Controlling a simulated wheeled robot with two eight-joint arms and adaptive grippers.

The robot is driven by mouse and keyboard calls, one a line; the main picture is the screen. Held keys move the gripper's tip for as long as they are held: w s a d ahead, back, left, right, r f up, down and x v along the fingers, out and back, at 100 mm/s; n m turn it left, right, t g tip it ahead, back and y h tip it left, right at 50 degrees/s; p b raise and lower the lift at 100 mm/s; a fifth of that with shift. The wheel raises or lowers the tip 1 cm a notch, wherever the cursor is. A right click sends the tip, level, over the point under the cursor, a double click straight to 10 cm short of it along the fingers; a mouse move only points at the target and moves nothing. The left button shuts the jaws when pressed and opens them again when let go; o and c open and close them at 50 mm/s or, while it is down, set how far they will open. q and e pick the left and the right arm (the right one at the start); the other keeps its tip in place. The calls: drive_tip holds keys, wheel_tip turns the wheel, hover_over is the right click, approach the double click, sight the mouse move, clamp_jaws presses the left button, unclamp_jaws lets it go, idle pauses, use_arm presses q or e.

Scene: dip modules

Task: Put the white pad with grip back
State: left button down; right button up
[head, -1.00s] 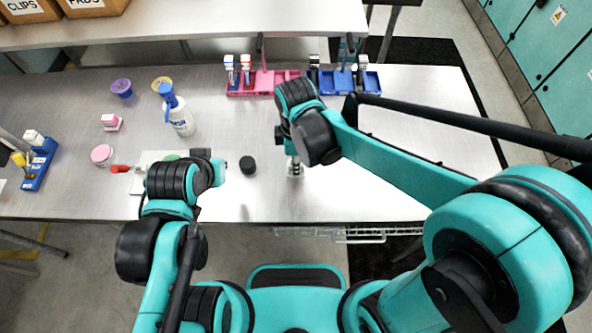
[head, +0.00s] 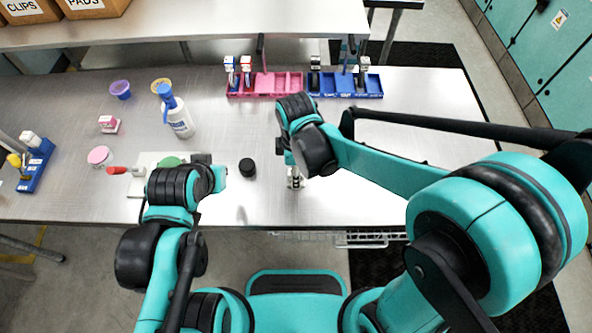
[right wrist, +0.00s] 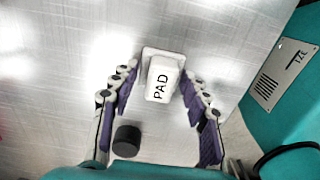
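The white pad with grip (right wrist: 160,82), marked PAD, stands on the metal table in the right wrist view. My right gripper (right wrist: 158,98) is open, with its purple-lined fingers on either side of the pad and apart from it. In the head view my right gripper (head: 295,180) points down at the table's front half, and its own wrist mostly hides the pad. My left gripper (head: 203,160) is over the white board, and its fingers are not clear. A pink tray (head: 265,84) and a blue tray (head: 345,86) with compartments stand at the back.
A black round piece (head: 247,167) lies left of my right gripper. A white bottle (head: 179,120), a pink block (head: 109,124), a pink-lidded jar (head: 99,156) and a white board (head: 143,175) are further left. The table's right side is clear.

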drive_tip(key=shift+r, duration=0.2)
wheel_tip(320, 180, up, 12)
drive_tip(key=p, duration=0.4)
drive_tip(key=s+d+m+t, duration=0.2)
drive_tip(key=d+m+t, duration=0.1)
drive_tip(key=d+m, duration=0.6)
drive_tip(key=s+d+r+m+t, duration=0.1)
drive_tip(key=s+d+m+t, duration=0.2)
drive_tip(key=d+m, duration=0.5)
drive_tip(key=shift+d+r+m+t, duration=0.2)
drive_tip(key=shift+d+m+t, duration=0.2)
drive_tip(key=shift+m+t, duration=0.15)
wheel_tip(320, 180, down, 5)
drive_tip(key=b, duration=0.5)
drive_tip(key=shift+s, duration=0.1)
